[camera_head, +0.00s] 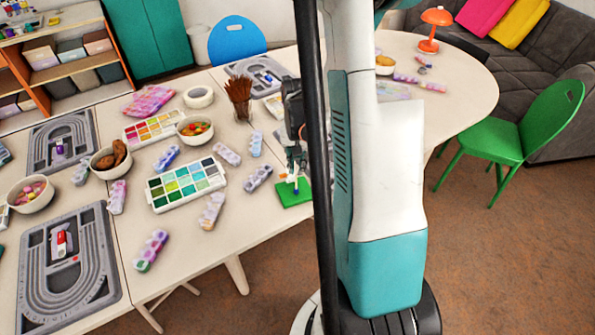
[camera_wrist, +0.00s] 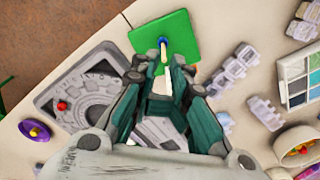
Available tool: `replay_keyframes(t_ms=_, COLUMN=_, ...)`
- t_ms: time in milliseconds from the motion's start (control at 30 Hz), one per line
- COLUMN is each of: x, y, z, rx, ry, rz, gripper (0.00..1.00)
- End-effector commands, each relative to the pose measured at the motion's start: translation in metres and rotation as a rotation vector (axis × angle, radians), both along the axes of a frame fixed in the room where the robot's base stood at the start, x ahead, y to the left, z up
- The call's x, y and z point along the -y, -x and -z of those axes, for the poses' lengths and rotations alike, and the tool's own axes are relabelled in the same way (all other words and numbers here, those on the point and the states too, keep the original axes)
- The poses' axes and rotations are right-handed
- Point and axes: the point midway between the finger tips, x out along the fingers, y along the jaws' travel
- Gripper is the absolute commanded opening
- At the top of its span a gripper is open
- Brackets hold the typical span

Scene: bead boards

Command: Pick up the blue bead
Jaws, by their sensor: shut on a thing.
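In the wrist view, the small blue bead (camera_wrist: 162,40) shows just beyond my fingertips, over the green square board (camera_wrist: 188,32). A thin cream peg (camera_wrist: 163,55) is in line with it, between my fingers. My gripper (camera_wrist: 164,58) is closed in on the bead, with its fingers on both sides. In the head view, my gripper (camera_head: 296,165) points down over the green board (camera_head: 285,197) near the table's front edge. A small blue spot, the bead (camera_head: 296,190), shows below the fingers. The exact contact is too small to see.
A grey bead tray (camera_wrist: 60,88) with a red bead (camera_wrist: 62,105) lies left of the green board in the wrist view. Several bead strips (camera_head: 258,178), a paint palette (camera_head: 160,203) and a bowl (camera_head: 183,134) stand nearby. The table edge is close.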

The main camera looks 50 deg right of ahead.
Motion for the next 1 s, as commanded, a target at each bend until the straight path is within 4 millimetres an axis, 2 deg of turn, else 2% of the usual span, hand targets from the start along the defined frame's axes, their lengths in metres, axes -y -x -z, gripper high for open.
replay_keyframes(t_ms=33, x=0.000, y=0.000, z=-0.015, rx=0.000, ry=0.000, rz=0.000, gripper=0.02)
replay_keyframes(t_ms=200, x=0.000, y=0.000, z=-0.050, rx=0.000, ry=0.000, rz=0.000, gripper=0.02)
replay_keyframes(t_ms=400, x=0.000, y=0.000, z=-0.080, rx=0.000, ry=0.000, rz=0.000, gripper=0.01)
replay_keyframes(t_ms=600, x=0.000, y=0.000, z=-0.092, rx=0.000, ry=0.000, rz=0.000, gripper=0.01)
replay_keyframes(t_ms=900, x=0.000, y=0.000, z=-0.093, rx=0.000, ry=0.000, rz=0.000, gripper=0.01)
replay_keyframes(t_ms=933, x=0.000, y=0.000, z=-0.093, rx=0.000, ry=0.000, rz=0.000, gripper=0.19)
replay_keyframes(t_ms=1000, x=0.000, y=0.000, z=-0.093, rx=0.000, ry=0.000, rz=0.000, gripper=0.35)
